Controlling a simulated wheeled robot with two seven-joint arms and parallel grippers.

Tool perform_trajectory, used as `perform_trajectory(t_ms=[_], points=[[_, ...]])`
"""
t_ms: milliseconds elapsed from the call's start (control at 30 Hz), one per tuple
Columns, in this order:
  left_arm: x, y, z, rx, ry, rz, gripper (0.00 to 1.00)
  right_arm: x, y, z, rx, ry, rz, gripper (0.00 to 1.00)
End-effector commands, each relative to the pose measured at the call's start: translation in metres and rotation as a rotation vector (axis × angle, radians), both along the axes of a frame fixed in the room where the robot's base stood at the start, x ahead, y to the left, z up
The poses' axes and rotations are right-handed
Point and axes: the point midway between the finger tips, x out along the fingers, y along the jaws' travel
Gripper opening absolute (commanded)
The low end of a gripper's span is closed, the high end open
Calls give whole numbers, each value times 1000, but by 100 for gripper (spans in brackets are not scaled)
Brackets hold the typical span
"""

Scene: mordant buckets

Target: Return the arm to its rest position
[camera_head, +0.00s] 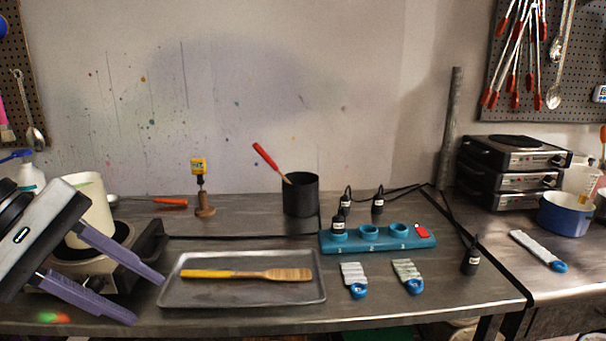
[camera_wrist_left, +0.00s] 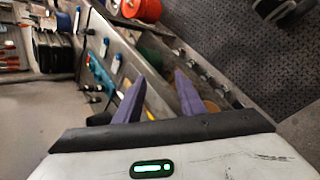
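My left gripper (camera_head: 148,296) is at the left of the head view, in front of the hot plate and left of the metal tray. Its two purple fingers are apart with nothing between them. The fingers also show in the left wrist view (camera_wrist_left: 158,92), spread apart. My right gripper does not show in either view.
A metal tray (camera_head: 240,298) holds a yellow-handled wooden spatula (camera_head: 247,275). A cream pot (camera_head: 90,205) stands on a hot plate (camera_head: 75,273) behind my left gripper. A black pot (camera_head: 301,197) is behind.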

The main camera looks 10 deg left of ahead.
Motion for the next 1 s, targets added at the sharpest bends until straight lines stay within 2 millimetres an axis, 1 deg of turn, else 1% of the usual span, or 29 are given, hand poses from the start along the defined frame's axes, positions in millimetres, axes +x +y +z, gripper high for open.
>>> perform_trajectory(t_ms=[33,133,167,267,367,400,467,500,567,600,633,667,700,767,800,900,1000], points=[[9,-3,-13,-3,-20,-17,36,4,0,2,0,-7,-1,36],[28,-6,-40,5,-80,-45,36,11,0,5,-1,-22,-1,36],[34,-7,-50,9,-101,-53,36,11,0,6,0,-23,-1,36],[53,-13,-87,28,-176,-87,36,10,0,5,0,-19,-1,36],[70,-21,-141,65,-269,-125,36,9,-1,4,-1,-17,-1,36],[75,-25,-168,89,-316,-143,36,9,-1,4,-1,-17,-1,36],[77,-32,-213,141,-390,-174,36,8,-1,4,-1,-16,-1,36],[75,-36,-243,185,-439,-195,36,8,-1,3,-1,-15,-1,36],[66,-44,-288,263,-506,-235,36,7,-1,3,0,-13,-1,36],[56,-49,-316,321,-548,-265,36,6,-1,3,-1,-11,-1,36],[47,-54,-336,365,-575,-289,36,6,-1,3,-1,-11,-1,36],[36,-58,-355,413,-601,-317,36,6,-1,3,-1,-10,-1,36],[20,-64,-378,478,-633,-356,36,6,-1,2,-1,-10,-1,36],[-7,-74,-408,573,-671,-422,36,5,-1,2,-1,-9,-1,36],[-25,-80,-423,634,-692,-469,36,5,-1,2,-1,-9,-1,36],[-64,-94,-449,762,-731,-580,36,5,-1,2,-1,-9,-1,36],[-90,-104,-462,849,-754,-668,36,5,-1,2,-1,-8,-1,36]])
